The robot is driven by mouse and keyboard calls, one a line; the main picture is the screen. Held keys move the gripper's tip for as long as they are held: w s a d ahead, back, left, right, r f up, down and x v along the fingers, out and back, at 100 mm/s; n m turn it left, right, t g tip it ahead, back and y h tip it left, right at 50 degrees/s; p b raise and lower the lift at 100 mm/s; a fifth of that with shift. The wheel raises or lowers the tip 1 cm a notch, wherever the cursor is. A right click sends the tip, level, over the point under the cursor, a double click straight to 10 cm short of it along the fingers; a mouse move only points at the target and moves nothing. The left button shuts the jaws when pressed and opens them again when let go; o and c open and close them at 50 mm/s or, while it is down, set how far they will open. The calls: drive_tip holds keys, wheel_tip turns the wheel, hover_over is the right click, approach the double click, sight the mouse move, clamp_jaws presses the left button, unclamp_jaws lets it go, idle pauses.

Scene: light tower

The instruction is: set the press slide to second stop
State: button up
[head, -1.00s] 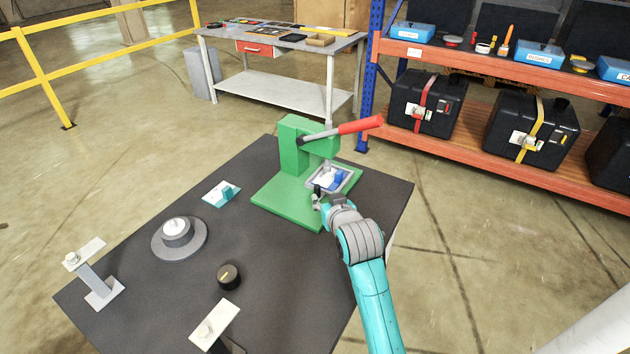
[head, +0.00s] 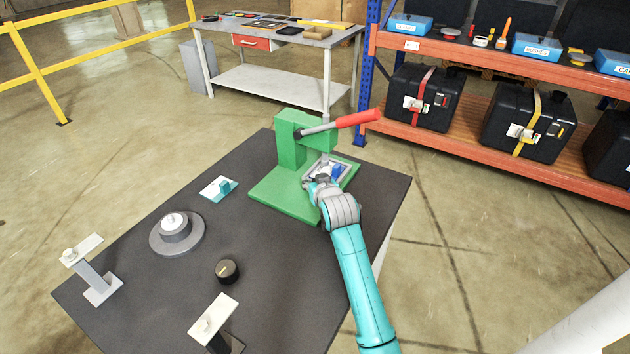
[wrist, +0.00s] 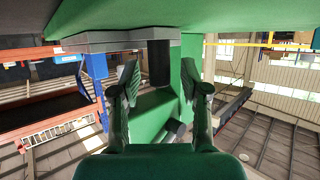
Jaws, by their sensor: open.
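The green press (head: 290,150) stands on the far part of the dark table, its red-handled lever (head: 357,118) pointing up to the right. The press slide, a grey tray (head: 344,163), lies low on the green base with a blue piece (head: 336,171) and something white in it. My gripper (head: 312,184) is at the tray's near side and hides part of it. In the wrist view my open gripper (wrist: 158,82) has a dark upright post (wrist: 159,62) between its fingers, with gaps on both sides. The post meets the grey tray edge (wrist: 115,41). Stop marks cannot be made out.
A workbench (head: 270,80) and an orange shelf (head: 480,140) stand behind.

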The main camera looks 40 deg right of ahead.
clamp_jaws()
drive_tip(key=shift+d, duration=0.1)
drive_tip(key=d, duration=0.1)
drive_tip(key=w+d, duration=0.1)
drive_tip(key=shift+d, duration=0.4)
drive_tip(key=shift+r, duration=0.1)
unclamp_jaws()
drive_tip(key=shift+d, duration=0.1)
